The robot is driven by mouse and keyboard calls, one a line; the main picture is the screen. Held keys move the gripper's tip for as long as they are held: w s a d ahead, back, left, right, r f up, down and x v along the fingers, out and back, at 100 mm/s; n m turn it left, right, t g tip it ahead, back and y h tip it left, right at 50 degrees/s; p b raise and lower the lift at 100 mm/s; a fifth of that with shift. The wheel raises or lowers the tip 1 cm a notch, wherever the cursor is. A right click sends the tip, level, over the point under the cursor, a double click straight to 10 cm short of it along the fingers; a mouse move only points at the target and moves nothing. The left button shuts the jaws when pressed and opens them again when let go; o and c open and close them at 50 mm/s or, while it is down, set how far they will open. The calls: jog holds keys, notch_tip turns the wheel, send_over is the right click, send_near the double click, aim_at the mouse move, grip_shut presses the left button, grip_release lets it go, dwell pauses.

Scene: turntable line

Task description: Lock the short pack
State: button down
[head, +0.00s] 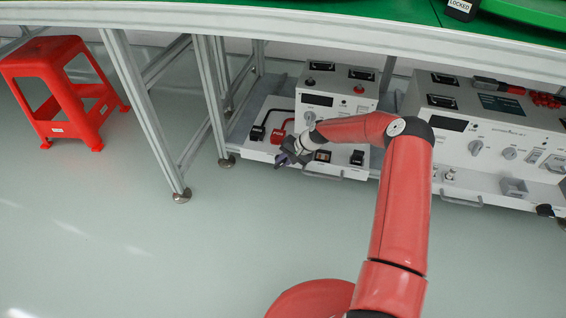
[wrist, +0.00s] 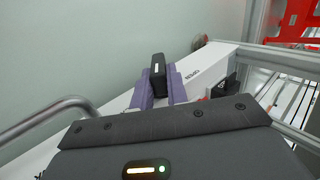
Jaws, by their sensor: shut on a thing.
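My gripper (head: 283,159) reaches down to the front edge of the white tray (head: 265,154) of the left bench unit. Its purple fingers show in the wrist view (wrist: 160,93), shut on a small black block (wrist: 158,70) with a pale mark on its face. The block stands near the white tray edge, over the grey floor; I cannot tell whether it touches the tray. In the head view the arm and fingers hide it. I cannot tell which thing is the short pack. A black label reading LOCKED (head: 460,6) is at the top right.
The tray holds a black piece (head: 257,133), a red piece (head: 278,137) and another black piece (head: 357,157). A second white unit (head: 490,143) stands to the right. Table legs (head: 150,120) and a red stool (head: 65,90) are left. Open floor lies in front.

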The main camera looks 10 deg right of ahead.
dwell(0.3)
jog(key=c, duration=1.4)
grip_release()
jog(key=shift+d+r, duration=0.1)
jog(key=p+v, duration=0.1)
jog(key=v, duration=0.6)
jog(key=shift+s+d+r, duration=0.15)
jog(key=shift+d+r, duration=0.05)
